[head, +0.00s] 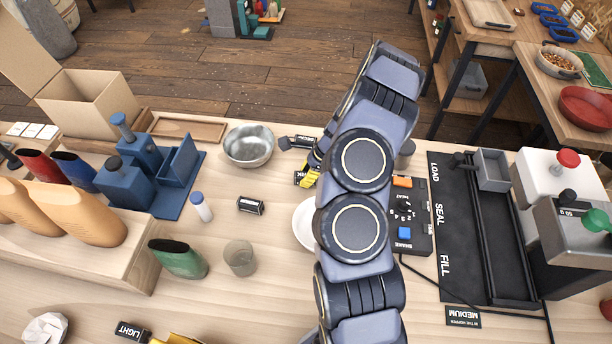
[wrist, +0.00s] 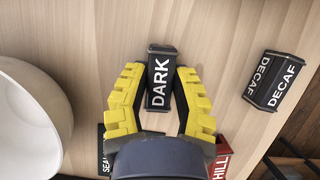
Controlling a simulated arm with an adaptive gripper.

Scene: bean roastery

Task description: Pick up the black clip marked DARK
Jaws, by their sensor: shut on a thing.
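The black clip marked DARK (wrist: 160,82) is between the yellow fingers of my gripper (wrist: 155,88) in the wrist view, its white lettering facing the camera. The fingertips press on its two sides. In the head view my gripper (head: 311,170) is at the middle of the table, largely hidden behind my arm. Only a dark bit of the DARK clip (head: 298,178) shows beside the yellow fingers there. I cannot tell whether the clip is off the wood.
A clip marked DECAF (wrist: 275,80) lies near, to the right in the wrist view. A white dish (wrist: 32,120) is on the left. A metal bowl (head: 249,146), another black clip (head: 250,205) and a glass (head: 240,258) stand left of my arm. A black control box (head: 415,235) is right.

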